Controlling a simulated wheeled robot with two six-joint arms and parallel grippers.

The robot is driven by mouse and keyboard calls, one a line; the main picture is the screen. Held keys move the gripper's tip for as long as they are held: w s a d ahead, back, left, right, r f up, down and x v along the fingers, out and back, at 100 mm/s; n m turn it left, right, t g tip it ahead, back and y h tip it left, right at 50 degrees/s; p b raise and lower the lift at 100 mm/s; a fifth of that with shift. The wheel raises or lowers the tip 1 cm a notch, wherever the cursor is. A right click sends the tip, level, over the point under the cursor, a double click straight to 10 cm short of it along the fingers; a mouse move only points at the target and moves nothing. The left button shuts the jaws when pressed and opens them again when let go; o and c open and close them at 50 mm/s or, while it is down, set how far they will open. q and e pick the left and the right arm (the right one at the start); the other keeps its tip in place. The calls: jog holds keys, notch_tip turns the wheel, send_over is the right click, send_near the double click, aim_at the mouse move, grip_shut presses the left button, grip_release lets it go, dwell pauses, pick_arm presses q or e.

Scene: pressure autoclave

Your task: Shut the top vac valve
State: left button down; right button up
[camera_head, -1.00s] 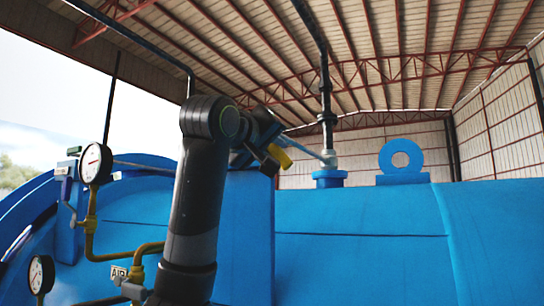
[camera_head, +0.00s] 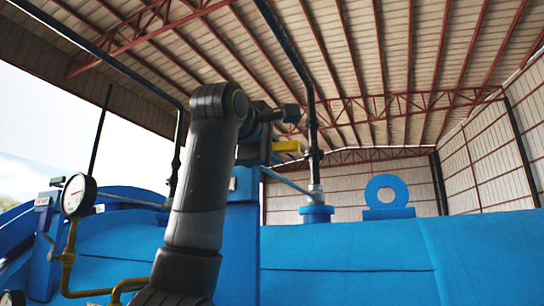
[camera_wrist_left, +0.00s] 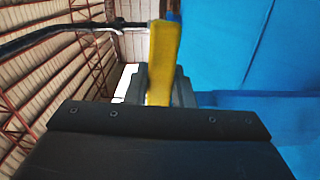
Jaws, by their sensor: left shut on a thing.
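The yellow valve handle (camera_head: 287,146) sticks out level to the right of my left gripper (camera_head: 268,148) in the head view. In the left wrist view the yellow handle (camera_wrist_left: 163,55) stands upright between the fingers of the left gripper (camera_wrist_left: 160,88), which is shut on it. The valve's body is hidden behind my left arm and gripper. A vertical pipe with a blue flange (camera_head: 316,213) stands on the blue vessel to the right of the handle. My right gripper is not in view.
The blue autoclave body (camera_head: 350,255) fills the lower part, with a blue lifting ring (camera_head: 387,195) on top. A pressure gauge (camera_head: 77,195) on yellow piping stands at the left. Dark overhead pipes (camera_head: 290,50) run under the roof.

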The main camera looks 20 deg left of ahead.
pick_arm(q)
jog(key=shift+r+n, duration=0.4)
jog(key=shift+s+r, duration=0.1)
jog(key=c, duration=1.2)
grip_release()
jog(key=shift+c, duration=0.2)
jog(key=s+b, duration=0.7)
jog(key=s, duration=1)
jog(key=shift+s+a+b, duration=0.15)
jog(key=shift+a+b, duration=0.2)
jog(key=shift+b, duration=0.05)
